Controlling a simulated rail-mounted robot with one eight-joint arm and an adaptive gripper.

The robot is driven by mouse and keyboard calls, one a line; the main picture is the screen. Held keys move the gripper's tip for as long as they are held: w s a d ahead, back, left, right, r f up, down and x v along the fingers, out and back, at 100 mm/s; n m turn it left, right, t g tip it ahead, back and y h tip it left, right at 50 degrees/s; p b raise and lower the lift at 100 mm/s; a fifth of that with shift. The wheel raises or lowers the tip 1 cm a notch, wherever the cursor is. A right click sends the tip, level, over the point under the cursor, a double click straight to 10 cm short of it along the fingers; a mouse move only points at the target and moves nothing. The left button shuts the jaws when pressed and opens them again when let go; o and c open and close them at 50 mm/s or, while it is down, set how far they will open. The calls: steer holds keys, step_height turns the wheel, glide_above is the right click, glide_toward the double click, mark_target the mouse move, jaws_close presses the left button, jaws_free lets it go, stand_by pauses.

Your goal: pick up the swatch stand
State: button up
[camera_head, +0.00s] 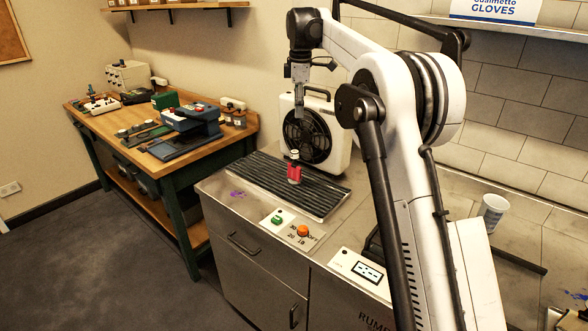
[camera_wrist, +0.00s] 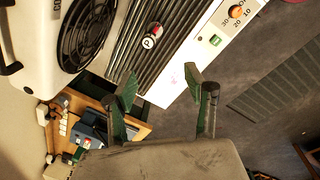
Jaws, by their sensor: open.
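I cannot tell for certain which thing is the swatch stand. A small red-and-white cylinder (camera_head: 294,172) stands upright on the dark ribbed mat (camera_head: 262,176) in the head view. In the wrist view the cylinder (camera_wrist: 148,43) shows its round white top with a letter, beyond my fingertips. My gripper (camera_head: 299,112) hangs above the mat, in front of the fan, apart from the cylinder. In the wrist view my gripper (camera_wrist: 162,84) has its two fingers spread with nothing between them.
A white box fan (camera_head: 322,135) stands behind the mat. A panel with green and orange buttons (camera_head: 290,228) lies in front. A wooden workbench (camera_head: 150,150) at left holds a blue device (camera_head: 190,118) and several tools. A white cup (camera_head: 492,212) stands at right.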

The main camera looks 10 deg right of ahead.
steer(key=w+f+n+g+p, duration=0.1)
steer(key=w+f+n+p, duration=0.15)
steer(key=w+f, duration=0.35)
steer(key=n, duration=0.1)
glide_toward(295, 151)
steer(key=shift+g, duration=0.3)
steer(key=f, duration=0.5)
steer(key=shift+w+f, duration=0.2)
steer(key=shift+f, duration=0.1)
steer(key=shift+s+f+p, duration=0.15)
steer(key=shift+f+p, duration=0.75)
steer(key=shift+f, duration=1.9)
jaws_close()
